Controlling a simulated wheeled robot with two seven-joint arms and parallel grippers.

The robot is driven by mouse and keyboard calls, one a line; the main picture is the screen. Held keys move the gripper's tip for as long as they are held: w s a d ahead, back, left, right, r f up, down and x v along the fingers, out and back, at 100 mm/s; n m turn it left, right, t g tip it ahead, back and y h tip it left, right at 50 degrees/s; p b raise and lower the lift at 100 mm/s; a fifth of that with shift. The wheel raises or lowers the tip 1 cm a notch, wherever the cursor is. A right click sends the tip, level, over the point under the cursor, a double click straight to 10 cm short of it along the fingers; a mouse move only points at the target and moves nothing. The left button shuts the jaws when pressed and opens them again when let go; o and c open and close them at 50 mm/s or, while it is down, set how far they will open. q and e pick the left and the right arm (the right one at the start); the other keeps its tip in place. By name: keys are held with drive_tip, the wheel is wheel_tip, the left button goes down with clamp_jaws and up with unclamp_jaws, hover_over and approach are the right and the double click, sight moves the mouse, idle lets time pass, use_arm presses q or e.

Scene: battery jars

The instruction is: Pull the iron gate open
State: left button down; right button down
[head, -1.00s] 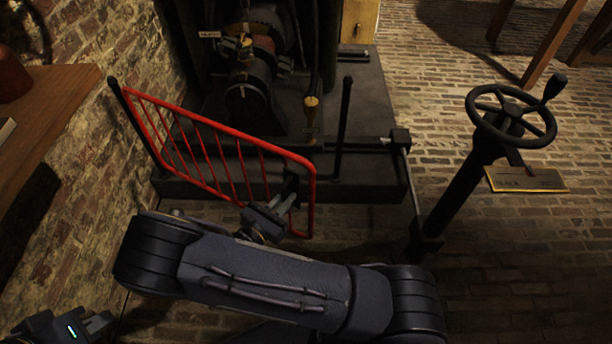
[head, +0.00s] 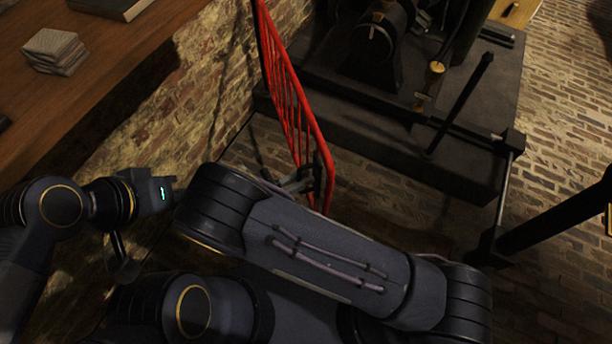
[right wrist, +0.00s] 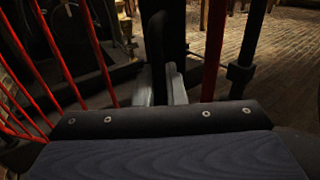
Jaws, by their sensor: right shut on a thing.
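The red iron gate (head: 294,86) stands at a steep angle to the dark machine plinth, seen nearly edge-on in the head view. My right gripper (head: 310,180) is at its free end, shut on the black upright handle there. In the right wrist view the black handle (right wrist: 165,45) stands between the two pale fingers (right wrist: 161,88), with a red gate post (right wrist: 214,50) to its right and red bars to the left. My left gripper (head: 155,191) is at the left, apart from the gate; its fingers cannot be made out.
A brick wall (head: 215,70) and a wooden shelf (head: 95,75) with a stack of pale squares (head: 52,50) are at the left. The machine plinth (head: 390,125) with a tilted black lever (head: 462,100) lies behind the gate. Brick floor (head: 575,110) is open at the right.

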drive_tip(key=c, duration=1.6)
unclamp_jaws()
drive_tip(key=shift+c, duration=0.2)
drive_tip(key=p+v, duration=0.1)
drive_tip(key=v, duration=0.6)
drive_tip(key=shift+s+a, duration=0.2)
drive_tip(key=shift+a, duration=0.15)
